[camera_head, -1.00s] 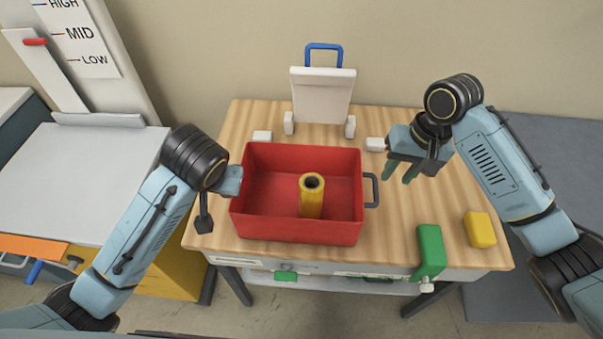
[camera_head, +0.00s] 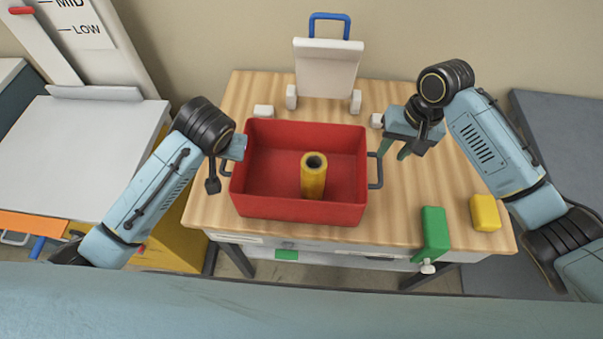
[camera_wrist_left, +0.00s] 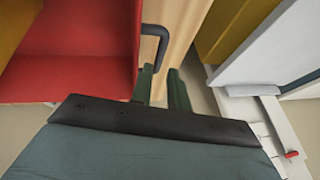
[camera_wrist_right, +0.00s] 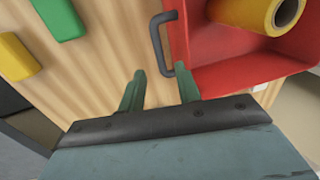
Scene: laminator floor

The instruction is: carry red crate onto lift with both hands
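The red crate (camera_head: 305,212) stands on a wooden workbench, with a yellow roll (camera_head: 314,178) upright inside it. Its right handle (camera_head: 379,172) also shows in the right wrist view (camera_wrist_right: 158,42), its left handle in the left wrist view (camera_wrist_left: 158,42). My right gripper (camera_head: 394,152) is open and empty, just right of the right handle; the handle lies ahead of its fingers (camera_wrist_right: 160,90). My left gripper's fingers (camera_wrist_left: 163,88) are open and apart, close to the left handle; in the head view the wrist hides them. The lift (camera_head: 80,150) is the white platform at left.
On the workbench (camera_head: 440,180) are a green block (camera_head: 435,233), a yellow block (camera_head: 485,212) and a white blue-handled item (camera_head: 327,68) behind the crate. The lift's scale board (camera_head: 75,20) stands behind its platform. The platform top is clear.

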